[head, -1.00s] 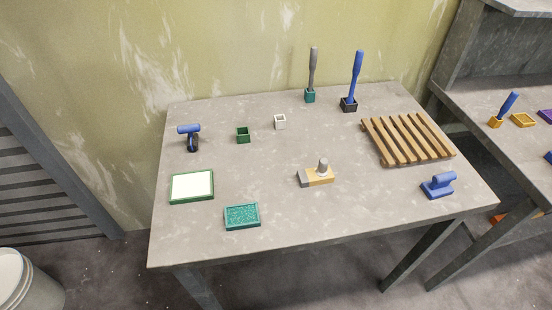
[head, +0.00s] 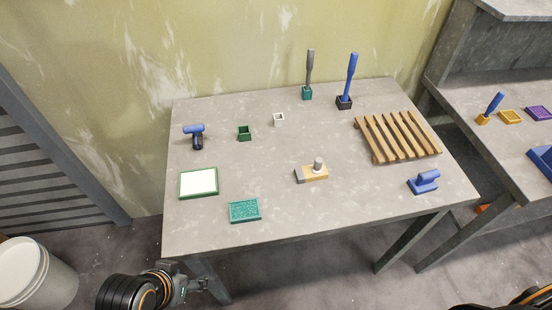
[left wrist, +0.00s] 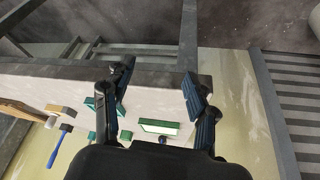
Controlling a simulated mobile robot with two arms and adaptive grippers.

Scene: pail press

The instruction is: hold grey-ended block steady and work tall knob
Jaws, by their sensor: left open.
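The grey-ended block (head: 299,175) is a tan block with a dark grey left end, lying on the near middle of the table. A grey tall knob (head: 318,164) stands upright on its top. My left gripper (head: 198,284) is low at the table's front left, below the tabletop edge in the head view and well apart from the block. In the left wrist view its two fingers (left wrist: 160,82) are spread with nothing held between them.
Space around the block is clear.

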